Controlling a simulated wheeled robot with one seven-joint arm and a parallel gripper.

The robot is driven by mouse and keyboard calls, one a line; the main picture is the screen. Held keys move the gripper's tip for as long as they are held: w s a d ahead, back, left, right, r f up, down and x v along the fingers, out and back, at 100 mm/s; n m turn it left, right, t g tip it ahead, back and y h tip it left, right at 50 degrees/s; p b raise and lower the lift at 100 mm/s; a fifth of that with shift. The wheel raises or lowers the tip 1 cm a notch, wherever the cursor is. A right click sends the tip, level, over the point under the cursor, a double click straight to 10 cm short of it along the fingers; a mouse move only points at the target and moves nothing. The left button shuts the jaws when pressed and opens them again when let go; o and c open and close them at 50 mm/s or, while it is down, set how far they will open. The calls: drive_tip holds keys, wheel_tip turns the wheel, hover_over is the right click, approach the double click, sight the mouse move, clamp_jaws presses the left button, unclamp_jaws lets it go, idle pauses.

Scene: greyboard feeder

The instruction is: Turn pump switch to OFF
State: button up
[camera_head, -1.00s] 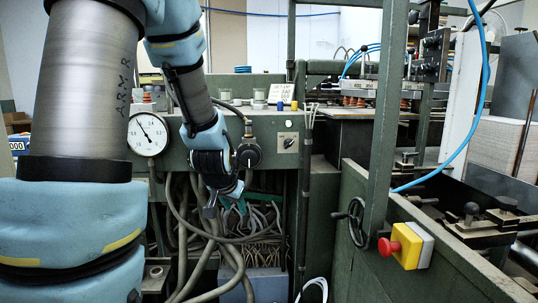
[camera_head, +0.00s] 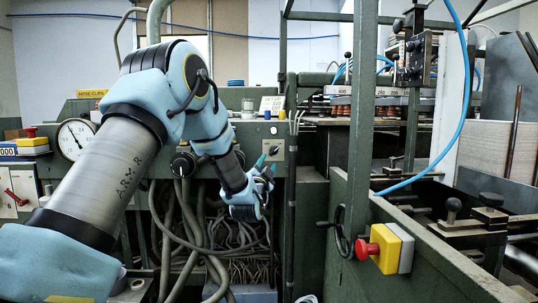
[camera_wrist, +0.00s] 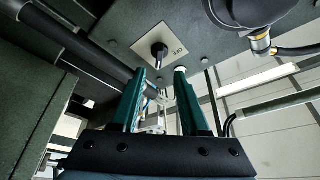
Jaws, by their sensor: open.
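The pump switch is a small black knob on a pale square plate (camera_head: 273,148), on the green panel. In the wrist view the knob (camera_wrist: 159,51) stands just beyond the fingertips, roughly between their lines. My gripper (camera_head: 267,166) is just below and in front of the plate in the head view. I see no contact with the knob.
A round black fitting with a hose (camera_wrist: 258,15) is close on the right in the wrist view. Hanging hoses (camera_head: 190,225) fill the space below the panel. A red-and-yellow stop button (camera_head: 384,247) is farther right.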

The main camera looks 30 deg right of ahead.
sight(274, 152)
drive_tip(key=p+x, duration=0.1)
drive_tip(key=x, duration=0.6)
drive_tip(key=shift+w+d+p, duration=0.1)
drive_tip(key=shift+d+p, duration=0.1)
drive_tip(key=shift+p, duration=0.15)
drive_tip(key=shift+c, duration=0.2)
clamp_jaws()
